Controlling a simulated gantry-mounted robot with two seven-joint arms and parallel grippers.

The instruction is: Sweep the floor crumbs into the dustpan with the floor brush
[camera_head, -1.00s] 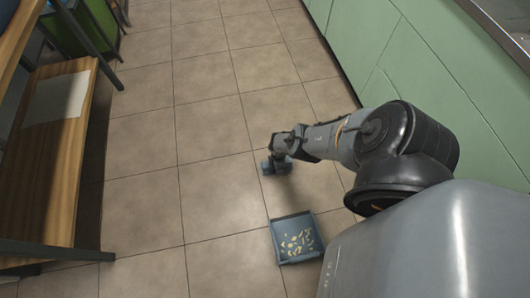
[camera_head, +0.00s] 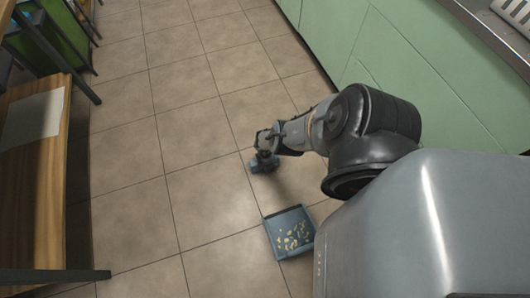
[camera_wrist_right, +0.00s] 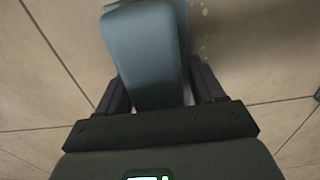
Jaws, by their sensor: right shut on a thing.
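The blue dustpan (camera_head: 272,238) lies flat on the tiled floor, with many pale yellow crumbs (camera_head: 293,240) inside it. My right gripper (camera_head: 266,147) is low over the floor, beyond the dustpan in the head view. It is shut on the blue-grey floor brush (camera_head: 262,164), whose head is at floor level. In the right wrist view, the brush (camera_wrist_right: 150,55) sits between the two dark fingers (camera_wrist_right: 158,90). A few pale specks (camera_wrist_right: 206,50) show on the floor beside it. My left gripper is not in view.
Green cabinets (camera_head: 385,50) with a countertop line the right side. A wooden bench (camera_head: 38,190) with a sheet on it and dark metal legs stands at the left.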

